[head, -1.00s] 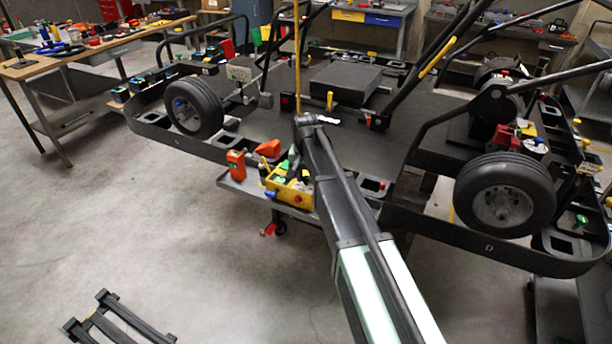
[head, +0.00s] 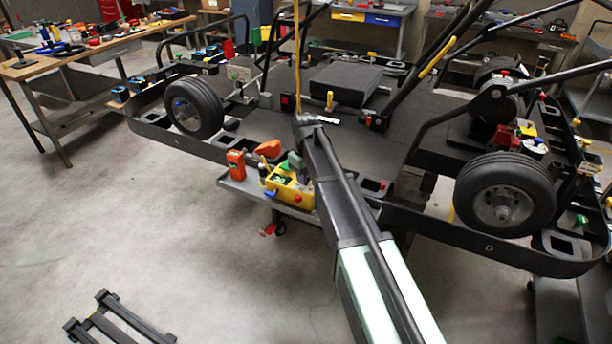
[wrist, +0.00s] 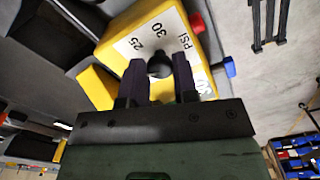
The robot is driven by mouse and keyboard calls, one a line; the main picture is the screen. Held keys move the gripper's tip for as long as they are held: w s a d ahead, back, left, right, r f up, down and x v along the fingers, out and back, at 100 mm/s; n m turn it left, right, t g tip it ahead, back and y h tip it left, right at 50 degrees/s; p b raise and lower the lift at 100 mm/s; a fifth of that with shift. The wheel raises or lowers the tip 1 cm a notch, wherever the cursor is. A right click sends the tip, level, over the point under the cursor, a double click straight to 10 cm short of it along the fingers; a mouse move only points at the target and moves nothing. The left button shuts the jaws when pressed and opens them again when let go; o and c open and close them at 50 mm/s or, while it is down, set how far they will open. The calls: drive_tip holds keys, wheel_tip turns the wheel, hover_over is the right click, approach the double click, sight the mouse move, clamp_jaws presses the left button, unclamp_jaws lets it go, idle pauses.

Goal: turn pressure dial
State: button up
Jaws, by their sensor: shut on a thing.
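The pressure dial (wrist: 159,64) is a small dark round knob on the face of a yellow box (wrist: 117,57). The box face carries a white label with 25, 30 and PSI; other marks are partly covered. In the wrist view my gripper (wrist: 160,74) has one dark finger on each side of the knob and is shut on it. In the head view the yellow box (head: 290,193) sits on a grey shelf at the kart stand's front edge. My gripper's green body (head: 296,163) is just above it, and the dial is hidden there.
An orange tool (head: 236,163) stands left of the box, with another orange piece (head: 268,149) behind it. Kart wheels (head: 194,107) (head: 504,195) flank the area. Open floor lies in front.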

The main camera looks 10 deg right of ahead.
drive_tip(key=shift+n, duration=1.2)
drive_tip(key=o, duration=0.9)
wheel_tip(320, 180, up, 11)
drive_tip(key=p, duration=1.1)
drive_tip(key=shift+f, duration=0.1)
